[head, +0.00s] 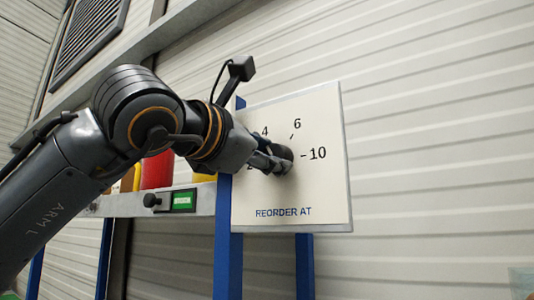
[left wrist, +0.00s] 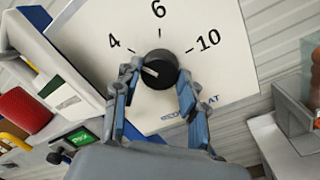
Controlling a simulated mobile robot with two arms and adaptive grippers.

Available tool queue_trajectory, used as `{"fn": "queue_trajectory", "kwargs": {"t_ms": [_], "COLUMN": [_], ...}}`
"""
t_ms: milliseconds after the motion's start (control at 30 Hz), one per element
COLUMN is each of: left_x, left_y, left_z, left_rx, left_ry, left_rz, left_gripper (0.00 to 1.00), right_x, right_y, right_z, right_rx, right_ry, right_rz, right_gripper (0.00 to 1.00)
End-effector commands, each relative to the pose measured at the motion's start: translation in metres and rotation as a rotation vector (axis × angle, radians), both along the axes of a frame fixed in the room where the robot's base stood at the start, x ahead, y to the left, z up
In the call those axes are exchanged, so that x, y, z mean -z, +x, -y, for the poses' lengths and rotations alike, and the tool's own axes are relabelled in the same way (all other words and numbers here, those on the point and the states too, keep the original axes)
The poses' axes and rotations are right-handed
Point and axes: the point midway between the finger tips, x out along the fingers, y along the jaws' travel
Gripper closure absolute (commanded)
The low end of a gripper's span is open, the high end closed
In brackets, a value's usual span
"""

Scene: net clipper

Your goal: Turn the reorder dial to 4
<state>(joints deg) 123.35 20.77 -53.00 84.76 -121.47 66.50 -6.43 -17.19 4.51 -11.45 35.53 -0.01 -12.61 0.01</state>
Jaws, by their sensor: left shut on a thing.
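The reorder dial is a round black knob (head: 284,153) on a white panel (head: 325,195) marked "REORDER AT". In the left wrist view the knob (left wrist: 163,62) sits below the 6, with 4 to its upper left and 10 to its upper right. A pale mark on the knob's face points left, seemingly a little below the direction of the 4. My left gripper (head: 272,160) is shut on the knob, with one finger on each side in the left wrist view (left wrist: 158,80). It hides part of the low-number side of the scale. My right gripper is not in view.
Blue posts (head: 228,255) hold the panel. Left of it, a shelf edge (head: 125,206) carries a green label (head: 183,200) and a small black knob (head: 151,200), with red (head: 158,170) and yellow bins behind my arm. A ribbed wall stands behind.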

Motion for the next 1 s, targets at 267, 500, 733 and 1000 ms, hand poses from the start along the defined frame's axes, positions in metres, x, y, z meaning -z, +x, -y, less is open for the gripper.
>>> {"fn": "queue_trajectory", "kwargs": {"t_ms": [267, 500, 733, 1000], "left_x": [-0.001, 0.000, 0.001, 0.005], "left_y": [-0.001, -0.001, -0.027, -0.076], "left_z": [0.000, -0.001, -0.017, -0.047], "left_rx": [0.001, 0.001, -0.001, -0.001], "left_ry": [-0.002, -0.001, -0.001, -0.001], "left_rz": [0.001, 0.000, 0.004, 0.004], "left_gripper": [0.35, 0.35, 0.35, 0.35], "right_x": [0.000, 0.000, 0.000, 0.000], "right_y": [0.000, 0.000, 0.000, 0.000], "right_z": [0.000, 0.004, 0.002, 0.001], "right_rx": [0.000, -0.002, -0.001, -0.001], "right_ry": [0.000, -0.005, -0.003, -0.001], "right_rz": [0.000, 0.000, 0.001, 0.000], "right_gripper": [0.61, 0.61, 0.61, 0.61]}}
